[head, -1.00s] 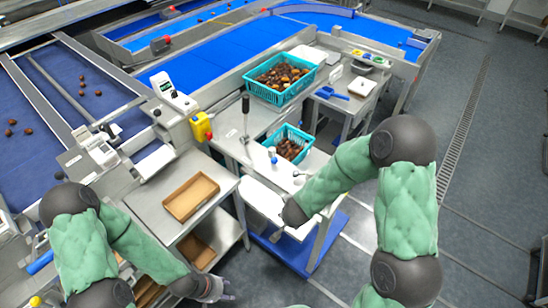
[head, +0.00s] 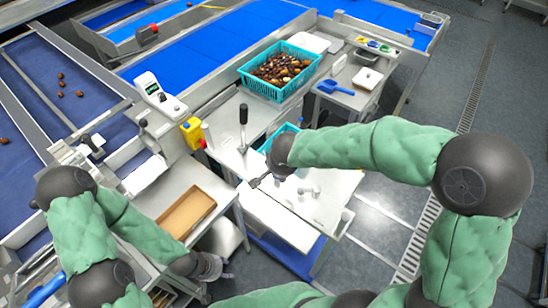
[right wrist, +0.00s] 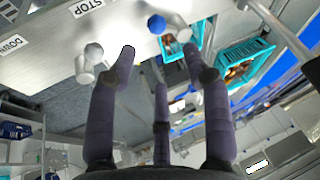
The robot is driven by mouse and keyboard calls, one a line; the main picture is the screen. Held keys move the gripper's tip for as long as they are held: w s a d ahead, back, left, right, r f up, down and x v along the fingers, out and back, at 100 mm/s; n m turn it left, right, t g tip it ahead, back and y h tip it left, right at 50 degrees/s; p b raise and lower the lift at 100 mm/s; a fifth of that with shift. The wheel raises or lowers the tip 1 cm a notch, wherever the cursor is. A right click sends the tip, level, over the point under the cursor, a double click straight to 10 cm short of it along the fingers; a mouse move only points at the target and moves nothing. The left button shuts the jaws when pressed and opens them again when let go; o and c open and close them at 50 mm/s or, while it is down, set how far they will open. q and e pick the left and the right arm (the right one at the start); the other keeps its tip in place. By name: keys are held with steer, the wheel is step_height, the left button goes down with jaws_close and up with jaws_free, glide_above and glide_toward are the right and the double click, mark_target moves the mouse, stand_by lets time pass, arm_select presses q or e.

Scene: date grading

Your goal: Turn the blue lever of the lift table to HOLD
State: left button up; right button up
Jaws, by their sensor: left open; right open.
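The lift table (head: 325,215) shows its pale top right of centre in the head view. The blue lever's round knob (right wrist: 157,24) shows at the top of the right wrist view, beyond my fingertips and apart from them; my arm hides it in the head view. A STOP label (right wrist: 89,8) and a DOWN label (right wrist: 11,42) are upside down on the pale surface; no HOLD label is readable. My right gripper (right wrist: 160,64) is open and empty, its purple fingers pointing at the table. My left gripper (head: 212,268) is open and empty at the lower left.
A pale grey knob (right wrist: 91,54) stands near the left fingertip. A large teal crate of dates (head: 242,82) stands behind the table; a smaller teal crate (head: 268,145) is mostly hidden by my right arm.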

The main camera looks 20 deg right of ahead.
steer(key=b+x, duration=0.1)
steer(key=x, duration=0.2)
steer(key=b+x, duration=0.3)
steer(key=x, duration=0.2)
steer(key=shift+s+f+b, duration=0.2)
steer(key=shift+f+b, duration=0.1)
steer(key=shift+f, duration=0.2)
steer(key=shift+w+f, duration=0.35)
steer(key=shift+f, duration=0.15)
arm_select(q)
steer(key=f, duration=0.2)
steer(key=s+f, duration=0.1)
steer(key=f, duration=0.1)
steer(key=shift+f, duration=0.4)
arm_select(e)
steer(key=shift+c, duration=0.3)
jaws_close()
